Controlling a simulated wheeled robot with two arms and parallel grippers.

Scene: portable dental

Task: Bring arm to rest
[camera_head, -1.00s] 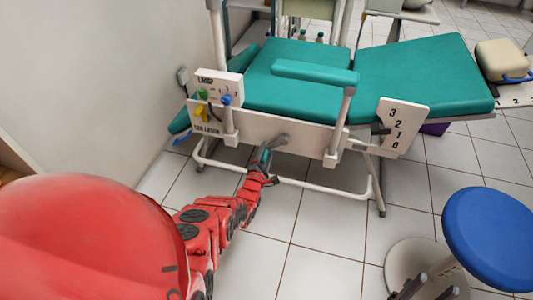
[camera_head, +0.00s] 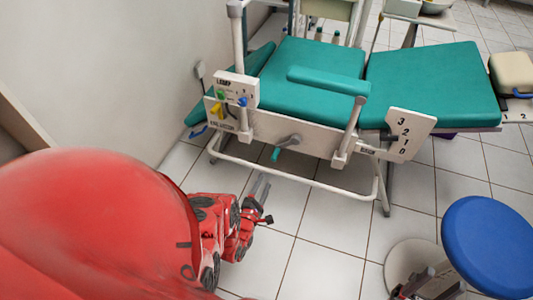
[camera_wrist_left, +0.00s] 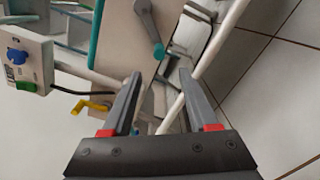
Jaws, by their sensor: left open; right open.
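My left arm (camera_head: 210,215) is red and reaches in from the left. My left gripper (camera_head: 260,185) is open and empty over the tiled floor, below and left of the crank (camera_head: 288,141) with its teal grip on the chair's side panel. In the left wrist view the open jaws (camera_wrist_left: 160,78) have nothing between them, and the crank (camera_wrist_left: 147,20) lies beyond, apart from the fingertips. My right gripper (camera_head: 428,284) is open at the bottom edge, partly cut off, beside the blue stool.
The green dental chair (camera_head: 320,70) has a white frame bar (camera_head: 290,178) close beyond my left gripper. A control box (camera_head: 237,90) with coloured knobs is on its left. A blue stool (camera_head: 490,245) stands at right. Floor tiles (camera_head: 325,240) in the middle are clear.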

